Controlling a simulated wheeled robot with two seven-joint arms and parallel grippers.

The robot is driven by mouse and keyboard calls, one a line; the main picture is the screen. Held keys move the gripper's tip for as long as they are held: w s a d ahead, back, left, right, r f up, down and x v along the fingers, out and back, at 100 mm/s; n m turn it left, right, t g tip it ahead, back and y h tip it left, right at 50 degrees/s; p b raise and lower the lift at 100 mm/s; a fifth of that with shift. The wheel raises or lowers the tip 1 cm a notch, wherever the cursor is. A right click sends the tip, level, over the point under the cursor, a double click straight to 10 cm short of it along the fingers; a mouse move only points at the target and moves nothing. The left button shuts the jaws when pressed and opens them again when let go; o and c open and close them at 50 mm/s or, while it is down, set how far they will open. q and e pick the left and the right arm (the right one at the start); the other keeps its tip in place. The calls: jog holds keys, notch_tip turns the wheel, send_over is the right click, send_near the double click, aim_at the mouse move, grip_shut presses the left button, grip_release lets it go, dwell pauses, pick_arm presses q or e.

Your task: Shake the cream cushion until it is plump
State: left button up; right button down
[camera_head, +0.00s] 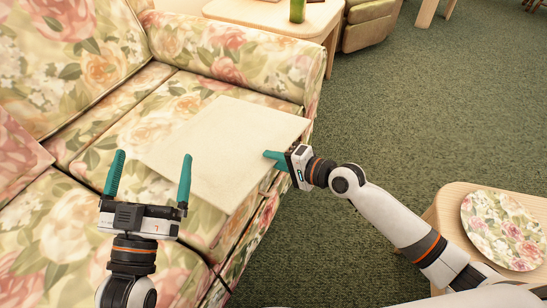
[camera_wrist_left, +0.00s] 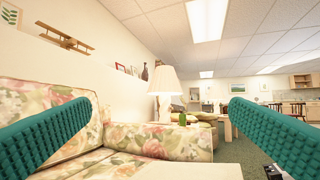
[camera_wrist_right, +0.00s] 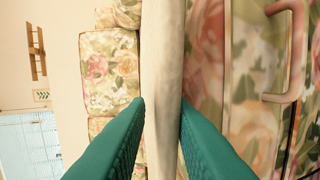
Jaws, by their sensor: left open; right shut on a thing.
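The cream cushion (camera_head: 226,150) is a flat, pale square lying over the seat of the floral sofa in the head view. My right gripper (camera_head: 277,160) is at its right edge. In the right wrist view the cushion (camera_wrist_right: 164,75) runs as a pale band between the teal fingers (camera_wrist_right: 162,115), which are shut on it. My left gripper (camera_head: 150,174) is open and empty, with its fingers pointing up, near the cushion's lower left corner. In the left wrist view a pale strip of the cushion (camera_wrist_left: 190,171) shows at the bottom between the spread fingers (camera_wrist_left: 160,125).
The floral sofa (camera_head: 215,48) has an armrest behind the cushion. A side table (camera_head: 275,18) with a green object (camera_head: 297,11) stands beyond it. A wooden table (camera_head: 450,205) with a floral plate (camera_head: 503,229) is at the right. Green carpet (camera_head: 410,120) is open between them.

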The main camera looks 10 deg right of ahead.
pick_arm(q)
jog(key=s+a+f+g+y+p, duration=0.2)
jog(key=s+f+g, duration=0.1)
jog(key=f+g, duration=0.4)
jog(key=s+a+f+g+y+p, duration=0.25)
jog(key=f+g, duration=0.25)
jog(key=f, duration=0.3)
jog(key=s+a+f+g+y+p, duration=0.1)
jog(key=s+a+f+g+p, duration=0.1)
jog(key=s+g, duration=0.3)
jog(key=s+p, duration=0.1)
jog(key=s, duration=0.2)
jog(key=shift+s+a+f+n+g, duration=0.2)
jog(key=shift+s+f+n+g, duration=0.05)
jog(key=shift+s+n+g, duration=0.15)
pick_arm(e)
jog(key=s+d+r, duration=0.3)
jog(key=r, duration=0.5)
jog(key=shift+s+d+r, duration=0.15)
jog(key=shift+d+r, duration=0.05)
